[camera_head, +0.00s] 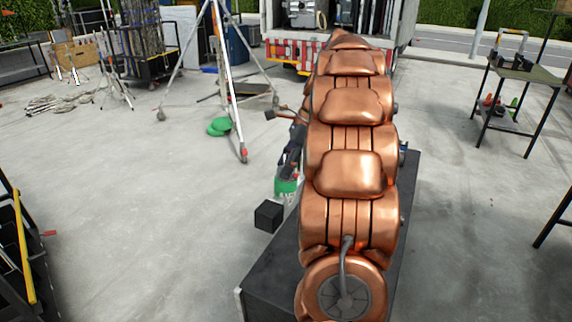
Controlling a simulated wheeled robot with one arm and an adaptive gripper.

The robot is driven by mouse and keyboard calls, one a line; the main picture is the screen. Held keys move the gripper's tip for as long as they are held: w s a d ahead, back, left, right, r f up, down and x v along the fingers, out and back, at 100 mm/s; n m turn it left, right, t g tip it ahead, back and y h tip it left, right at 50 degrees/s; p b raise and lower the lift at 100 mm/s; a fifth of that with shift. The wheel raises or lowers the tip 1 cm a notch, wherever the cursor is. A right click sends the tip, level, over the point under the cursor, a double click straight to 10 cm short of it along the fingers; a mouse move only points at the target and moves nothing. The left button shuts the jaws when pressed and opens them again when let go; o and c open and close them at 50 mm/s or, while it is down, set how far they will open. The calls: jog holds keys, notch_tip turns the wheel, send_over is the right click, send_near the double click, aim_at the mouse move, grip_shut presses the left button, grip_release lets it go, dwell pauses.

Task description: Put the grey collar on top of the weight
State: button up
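A dark angled part beside the left side of my copper arm looks like my gripper (288,172). It points down, but its fingers are too small and too covered to tell whether they are open or shut. A green and whitish object (285,187) shows right at its lower end; I cannot tell whether they touch. I cannot make out the grey collar or the weight with certainty. My large arm hides much of the middle of the view.
A black box (268,217) sits on the floor left of my dark base. A tripod stand (232,100) and green discs (218,127) are further left. A truck (290,50) stands behind, a table (525,72) at right. Concrete floor at left is largely clear.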

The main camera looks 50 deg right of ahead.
jog(key=o, duration=0.4)
jog(key=shift+r, duration=0.1)
jog(key=v, duration=0.5)
jog(key=shift+d+r, duration=0.15)
jog(key=shift+r, duration=0.25)
jog(key=shift+s+d+r, duration=0.3)
jog(key=shift+r, duration=0.3)
jog(key=shift+a, duration=0.1)
